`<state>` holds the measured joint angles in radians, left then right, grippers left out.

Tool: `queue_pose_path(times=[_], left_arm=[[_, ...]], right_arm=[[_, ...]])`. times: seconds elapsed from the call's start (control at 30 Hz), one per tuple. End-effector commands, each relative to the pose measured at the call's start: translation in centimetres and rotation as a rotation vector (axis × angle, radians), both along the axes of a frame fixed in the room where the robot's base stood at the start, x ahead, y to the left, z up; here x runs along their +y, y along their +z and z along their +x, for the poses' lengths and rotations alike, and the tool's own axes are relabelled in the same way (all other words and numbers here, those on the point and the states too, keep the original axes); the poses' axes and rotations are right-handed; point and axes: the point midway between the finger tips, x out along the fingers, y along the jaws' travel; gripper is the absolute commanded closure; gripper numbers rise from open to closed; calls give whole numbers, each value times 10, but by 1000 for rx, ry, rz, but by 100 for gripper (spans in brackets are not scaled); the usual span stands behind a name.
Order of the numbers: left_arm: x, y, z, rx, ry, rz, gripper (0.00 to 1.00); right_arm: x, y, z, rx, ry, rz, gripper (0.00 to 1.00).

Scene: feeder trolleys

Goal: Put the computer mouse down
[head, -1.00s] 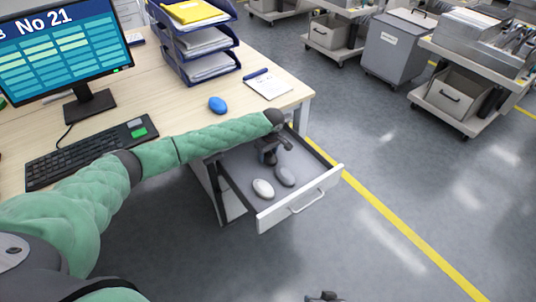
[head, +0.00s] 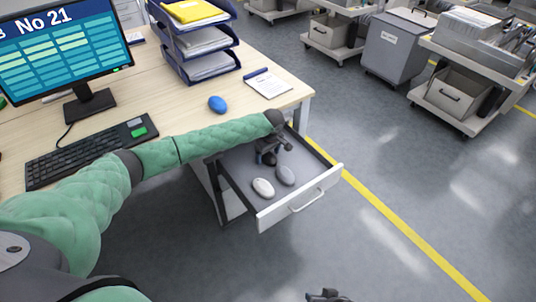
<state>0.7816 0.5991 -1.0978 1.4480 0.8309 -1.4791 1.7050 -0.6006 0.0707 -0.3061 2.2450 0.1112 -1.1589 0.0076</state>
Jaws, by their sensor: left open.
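A white computer mouse (head: 263,187) and a grey computer mouse (head: 285,175) lie side by side in the open drawer (head: 243,170) under the desk. A blue mouse (head: 217,104) lies on the desk top. My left gripper (head: 271,158) is open inside the drawer, just behind the two mice, and points down. The view is too small to tell whether its fingers touch the grey mouse. My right gripper (head: 326,295) shows only partly at the bottom edge, and its fingers cannot be made out.
The desk (head: 180,112) holds a monitor (head: 65,50), a keyboard (head: 85,155), a paper tray stack (head: 200,45) and a notepad (head: 268,84). Trolleys (head: 470,75) stand at the back right. The floor right of the drawer is clear.

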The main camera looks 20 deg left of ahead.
Motion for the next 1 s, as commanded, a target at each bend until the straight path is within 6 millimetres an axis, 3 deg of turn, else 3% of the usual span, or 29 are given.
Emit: queue_pose_path(times=[0.17, 0.7, 1.0], left_arm=[[-2, 14, 0, -2, -1, -2, 25], [-11, 107, -7, -2, 0, -1, 25], [-12, 121, -8, 0, 0, 0, 25]], right_arm=[[1, -11, -1, 1, -2, 0, 64], [2, -19, -2, -6, -6, 3, 64], [2, -25, -3, 0, -5, 0, 64]])
